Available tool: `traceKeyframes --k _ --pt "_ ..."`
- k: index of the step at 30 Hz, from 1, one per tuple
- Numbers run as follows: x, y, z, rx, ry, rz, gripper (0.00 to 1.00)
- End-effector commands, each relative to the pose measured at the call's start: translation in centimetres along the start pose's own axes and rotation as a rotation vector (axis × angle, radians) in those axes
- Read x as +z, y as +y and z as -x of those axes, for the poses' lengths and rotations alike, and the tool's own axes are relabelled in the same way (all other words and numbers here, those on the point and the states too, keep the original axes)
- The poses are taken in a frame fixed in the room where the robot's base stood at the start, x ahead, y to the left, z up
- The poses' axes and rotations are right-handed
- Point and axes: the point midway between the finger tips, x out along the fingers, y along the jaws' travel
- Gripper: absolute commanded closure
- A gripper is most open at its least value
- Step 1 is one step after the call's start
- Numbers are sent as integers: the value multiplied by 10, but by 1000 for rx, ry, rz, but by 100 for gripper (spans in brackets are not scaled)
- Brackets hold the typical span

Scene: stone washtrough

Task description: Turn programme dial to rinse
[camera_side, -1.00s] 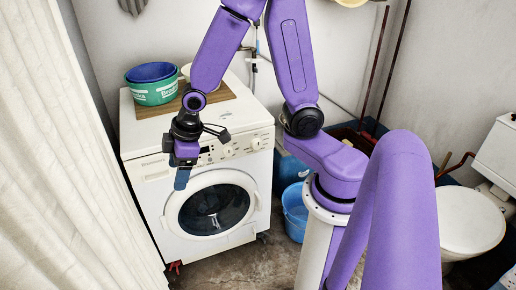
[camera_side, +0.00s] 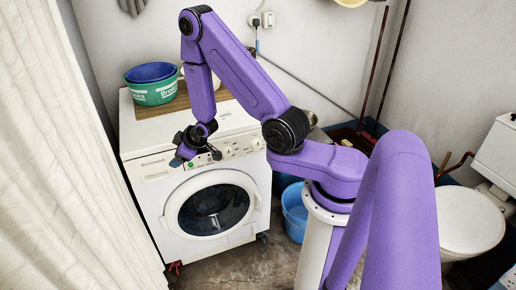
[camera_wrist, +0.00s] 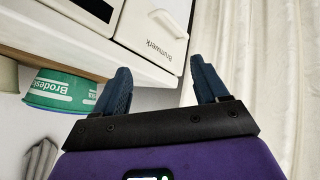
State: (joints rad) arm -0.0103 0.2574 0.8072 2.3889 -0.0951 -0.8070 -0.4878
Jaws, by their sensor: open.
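The white washing machine (camera_side: 150,215) has a control panel along its upper front. A round white knob (camera_side: 229,151) shows on the panel, with another round control (camera_side: 257,143) further right. I cannot tell which is the programme dial, nor read any markings or setting. My gripper (camera_side: 178,161) is at the left part of the panel, left of both controls, beside the drawer front. In the wrist view my gripper (camera_wrist: 163,82) is open, with two dark blue fingers apart and nothing between them. The labelled drawer front (camera_wrist: 155,28) lies just beyond the fingertips; no knob is recognisable there.
A green tub (camera_side: 152,93) with a blue basin inside stands on a wooden board on the machine top. A pale curtain (camera_side: 75,170) hangs close on the left. A blue bucket (camera_side: 295,212) stands right of the machine, and a toilet (camera_side: 468,220) further right.

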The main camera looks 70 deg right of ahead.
Motion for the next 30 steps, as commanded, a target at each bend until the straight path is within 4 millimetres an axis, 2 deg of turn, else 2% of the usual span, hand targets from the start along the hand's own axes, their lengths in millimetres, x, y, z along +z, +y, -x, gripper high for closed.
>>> traceKeyframes --k 1,6,14,23,30 --pt "11 7 -4 29 0 -19 27" --pt "43 29 -8 138 22 -66 27" --pt "99 53 0 318 42 -130 27" --pt "171 63 31 545 34 -195 27" --pt "227 54 69 734 5 -238 27"
